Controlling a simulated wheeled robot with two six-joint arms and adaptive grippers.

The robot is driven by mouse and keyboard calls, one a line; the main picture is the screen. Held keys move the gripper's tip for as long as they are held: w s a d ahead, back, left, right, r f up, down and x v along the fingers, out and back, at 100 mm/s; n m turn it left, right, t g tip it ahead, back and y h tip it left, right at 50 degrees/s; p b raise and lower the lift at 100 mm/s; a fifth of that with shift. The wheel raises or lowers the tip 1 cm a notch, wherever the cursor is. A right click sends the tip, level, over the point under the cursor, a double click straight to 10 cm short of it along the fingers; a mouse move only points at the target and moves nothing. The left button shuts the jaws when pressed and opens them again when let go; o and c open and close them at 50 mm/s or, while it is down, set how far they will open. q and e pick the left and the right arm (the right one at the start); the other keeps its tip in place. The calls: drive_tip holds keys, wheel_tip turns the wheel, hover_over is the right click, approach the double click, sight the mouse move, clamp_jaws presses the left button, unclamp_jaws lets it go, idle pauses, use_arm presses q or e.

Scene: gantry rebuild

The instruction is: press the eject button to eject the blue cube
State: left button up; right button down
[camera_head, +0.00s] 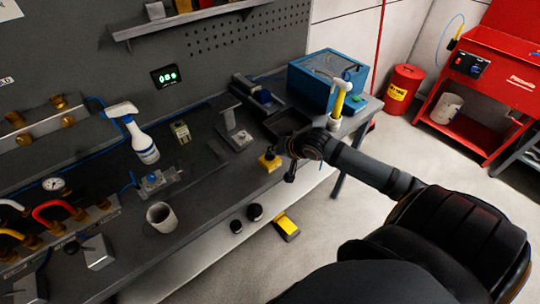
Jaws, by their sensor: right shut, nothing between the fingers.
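My right arm comes in from the lower right. Its gripper (290,176) is small and dark in this view, shut and empty, pointing down at the front edge of the workbench. A small yellow box (270,162) with a dark top sits on the bench edge just left of the gripper. It may carry the eject button, but I cannot read any label. A small gap seems to part the gripper from the box. I cannot make out a blue cube for certain. My left gripper is not in view.
The grey workbench (205,200) holds a spray bottle (143,145), a grey cup (161,217) and a large blue box (327,80). A yellow-handled hammer (340,98) stands near that box. A yellow pedal-like item (287,226) is below the edge. A red drum (402,88) stands behind.

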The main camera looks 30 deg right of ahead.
sight(272, 157)
drive_tip(key=shift+f, duration=0.3)
idle(0.5)
drive_tip(key=shift+r+p, duration=0.9)
drive_tip(key=shift+p, duration=0.15)
wheel_tip(272, 157, up, 5)
drive_tip(key=p, duration=0.6)
drive_tip(key=shift+r, duration=0.1)
